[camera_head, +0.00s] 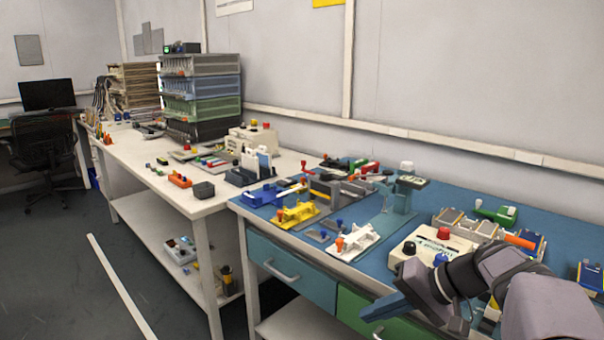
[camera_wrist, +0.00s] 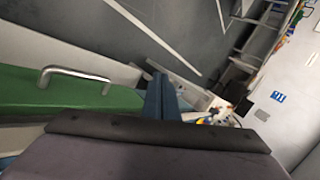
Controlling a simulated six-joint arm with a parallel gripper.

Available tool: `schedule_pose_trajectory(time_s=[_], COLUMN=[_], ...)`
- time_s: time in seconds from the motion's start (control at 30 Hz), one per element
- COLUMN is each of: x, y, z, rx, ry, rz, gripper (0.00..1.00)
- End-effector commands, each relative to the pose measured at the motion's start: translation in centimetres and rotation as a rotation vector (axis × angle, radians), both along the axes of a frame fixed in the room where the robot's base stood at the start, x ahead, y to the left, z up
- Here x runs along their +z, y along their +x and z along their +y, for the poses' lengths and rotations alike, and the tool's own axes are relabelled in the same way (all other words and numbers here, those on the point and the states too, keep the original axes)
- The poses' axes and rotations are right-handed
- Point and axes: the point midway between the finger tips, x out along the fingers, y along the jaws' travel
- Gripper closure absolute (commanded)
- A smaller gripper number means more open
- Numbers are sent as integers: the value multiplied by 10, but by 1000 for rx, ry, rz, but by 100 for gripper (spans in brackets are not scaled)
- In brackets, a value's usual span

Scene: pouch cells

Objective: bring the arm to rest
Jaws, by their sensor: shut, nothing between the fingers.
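My gripper (camera_head: 380,307) is at the lower right of the head view, held in front of the blue bench's front edge. Its blue fingers point left, and they are together with nothing between them. In the wrist view the blue fingers (camera_wrist: 161,98) show at the middle, closed side by side, with the floor and bench fronts beyond. My grey and black wrist and forearm reach in from the lower right of the head view and hide part of the bench.
The blue bench (camera_head: 436,196) holds a white box with a red button (camera_head: 430,247), a yellow fixture (camera_head: 297,214) and a white fixture (camera_head: 345,243). A green drawer (camera_head: 362,315) with a handle lies close behind my gripper. The floor (camera_head: 70,270) at left is largely clear.

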Motion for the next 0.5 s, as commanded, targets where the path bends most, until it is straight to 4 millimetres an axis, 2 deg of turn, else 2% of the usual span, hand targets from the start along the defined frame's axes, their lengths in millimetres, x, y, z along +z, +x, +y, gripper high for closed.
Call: schedule_pose_trajectory(time_s=[0.03, 0.2, 0.3, 0.5], x=[-35, -127, -167, -220], y=[-19, -89, -126, -181], z=[12, 24, 22, 11], rx=[16, 72, 118, 218], ry=[-56, -294, -431, -638], rz=[62, 226, 273, 288], gripper=[100, 100, 100, 100])
